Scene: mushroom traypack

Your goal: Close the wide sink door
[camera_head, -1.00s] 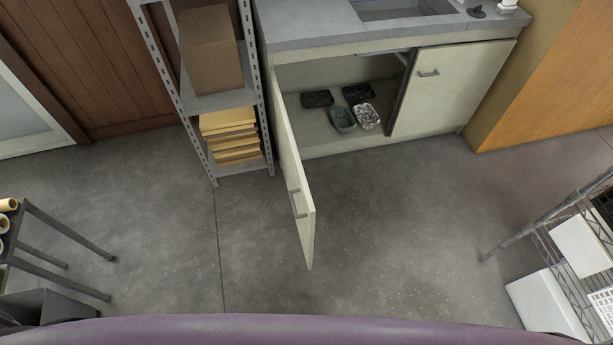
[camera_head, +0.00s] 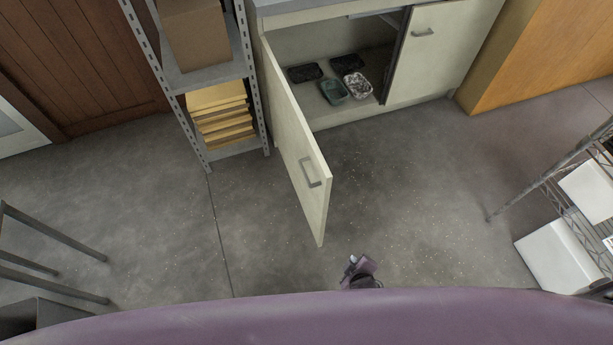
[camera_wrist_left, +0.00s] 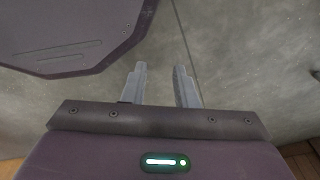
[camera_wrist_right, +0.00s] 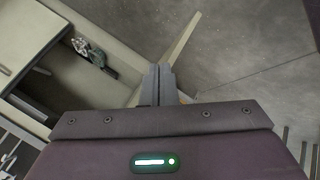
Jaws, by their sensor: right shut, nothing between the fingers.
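The wide sink door (camera_head: 290,125) is cream, with a grey bar handle (camera_head: 311,171). It stands open, hinged at the left side of the sink cabinet (camera_head: 345,122) and swung out over the floor. My right gripper (camera_head: 352,261) is at the bottom middle of the head view, apart from the door's free edge. In the right wrist view its fingers (camera_wrist_right: 158,70) are shut and empty, with the door (camera_wrist_right: 180,47) beyond them. My left gripper (camera_wrist_left: 160,72) shows only in its wrist view, open and empty over bare floor.
Several small trays (camera_head: 333,91) lie inside the cabinet, whose other door (camera_head: 440,50) is shut. A metal shelf rack (camera_head: 205,77) with boxes stands close left of the open door. A wire rack (camera_head: 560,205) is at right. The floor right of the door is clear.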

